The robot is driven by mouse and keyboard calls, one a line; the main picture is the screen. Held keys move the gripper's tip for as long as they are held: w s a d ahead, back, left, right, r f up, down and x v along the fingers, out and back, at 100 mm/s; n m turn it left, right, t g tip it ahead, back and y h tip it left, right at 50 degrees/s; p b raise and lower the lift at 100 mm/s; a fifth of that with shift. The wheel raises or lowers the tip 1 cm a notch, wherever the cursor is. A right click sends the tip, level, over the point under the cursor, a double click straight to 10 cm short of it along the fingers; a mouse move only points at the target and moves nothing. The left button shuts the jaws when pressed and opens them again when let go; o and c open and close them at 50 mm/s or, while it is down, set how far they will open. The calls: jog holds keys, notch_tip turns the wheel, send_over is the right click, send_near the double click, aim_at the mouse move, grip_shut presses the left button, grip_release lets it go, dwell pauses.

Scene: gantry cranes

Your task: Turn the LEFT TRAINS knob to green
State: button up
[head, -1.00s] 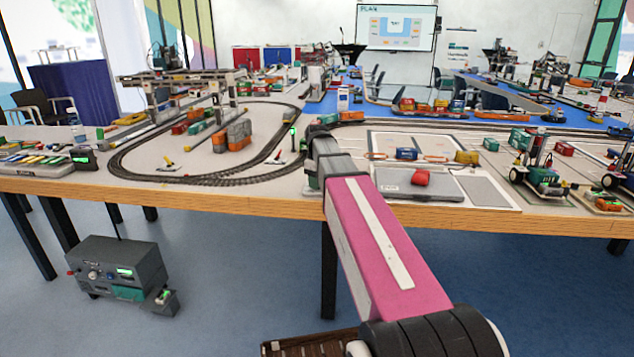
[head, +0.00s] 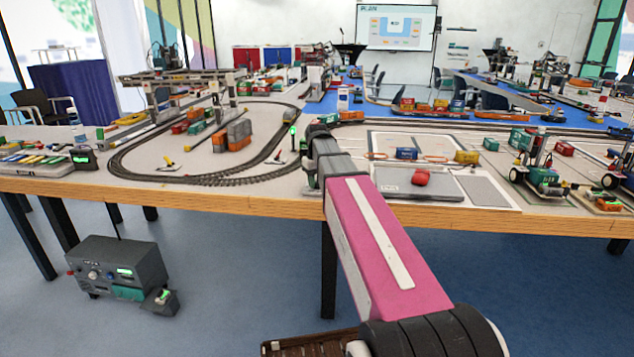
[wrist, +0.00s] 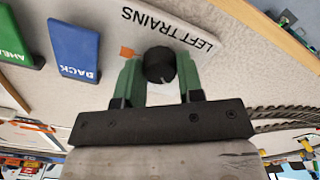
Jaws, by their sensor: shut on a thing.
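The LEFT TRAINS knob (wrist: 160,62) is round and black, in the middle of the wrist view, with a short pale line near its lower edge. My gripper (wrist: 160,76) is shut on it, one green finger on each side. The white LEFT TRAINS label (wrist: 172,24) reads upside down beside the knob. An orange mark (wrist: 128,52) shows to the knob's left. I cannot make out a green mark on the panel; the fingers and knob hide part of it. In the head view, my arm reaches the table edge and hides the knob.
A blue BACK plate (wrist: 74,50) and a green AHEAD plate (wrist: 18,38) lie left of the knob. In the head view, a signal post with a green light (head: 293,131) stands by the oval track (head: 215,180). A grey panel with a red piece (head: 420,178) lies right of my arm.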

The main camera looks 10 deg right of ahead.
jog(key=shift+m, duration=0.5)
jog(key=o, duration=0.9)
notch_tip(320, 180, up, 11)
jog(key=shift+f, duration=0.1)
dwell(0.5)
